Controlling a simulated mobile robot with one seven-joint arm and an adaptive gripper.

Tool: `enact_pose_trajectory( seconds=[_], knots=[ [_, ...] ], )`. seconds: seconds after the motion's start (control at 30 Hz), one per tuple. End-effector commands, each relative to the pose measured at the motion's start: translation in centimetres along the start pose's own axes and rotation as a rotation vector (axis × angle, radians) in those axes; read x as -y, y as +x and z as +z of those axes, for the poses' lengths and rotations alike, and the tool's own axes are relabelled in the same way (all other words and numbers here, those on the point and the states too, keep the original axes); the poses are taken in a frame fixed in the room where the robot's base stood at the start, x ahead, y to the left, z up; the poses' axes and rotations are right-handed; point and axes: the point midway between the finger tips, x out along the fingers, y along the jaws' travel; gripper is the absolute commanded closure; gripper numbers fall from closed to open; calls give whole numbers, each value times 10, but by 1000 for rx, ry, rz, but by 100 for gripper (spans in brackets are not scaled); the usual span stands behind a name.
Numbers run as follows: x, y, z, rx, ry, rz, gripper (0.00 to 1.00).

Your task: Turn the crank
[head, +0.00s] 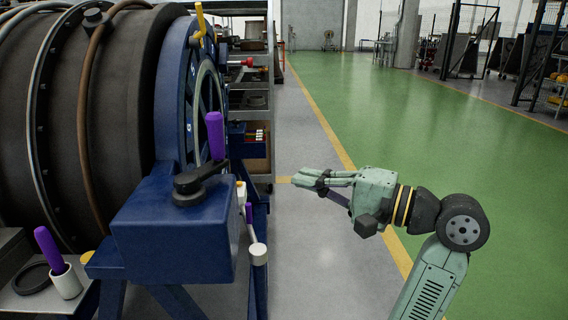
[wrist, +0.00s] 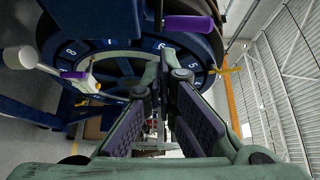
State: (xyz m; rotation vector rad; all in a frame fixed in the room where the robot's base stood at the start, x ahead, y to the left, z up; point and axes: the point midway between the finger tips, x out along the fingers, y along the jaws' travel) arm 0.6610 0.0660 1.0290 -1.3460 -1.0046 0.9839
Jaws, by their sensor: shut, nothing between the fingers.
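The crank has an upright purple handle (head: 215,135) on a black arm (head: 200,178), mounted on top of a blue housing (head: 175,225) beside the engine. In the wrist view, the purple handle (wrist: 188,24) lies near the top, past my fingers. My gripper (head: 297,181) is to the right of the crank in the head view, apart from it, pointing left over open floor. Its fingers (wrist: 164,65) are shut with nothing between them. The crank's pivot is only partly visible.
A blue numbered ring (head: 205,95) with a yellow handle (head: 200,20) stands behind the crank. A white-ended lever (head: 258,254) with a purple piece is right of the housing. Another purple handle (head: 49,249) stands in a white cup at lower left. Green floor (head: 430,120) is clear at right.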

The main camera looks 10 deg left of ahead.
Motion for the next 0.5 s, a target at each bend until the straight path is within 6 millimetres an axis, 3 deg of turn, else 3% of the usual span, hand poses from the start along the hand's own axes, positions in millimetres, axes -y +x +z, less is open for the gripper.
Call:
enact_pose_trajectory(
  seconds=[0.23, 0.5],
  knots=[
    [1, 25, 5, 11, 22, 3, 100],
    [2, 83, 6, 11, 21, 2, 100]
  ],
)
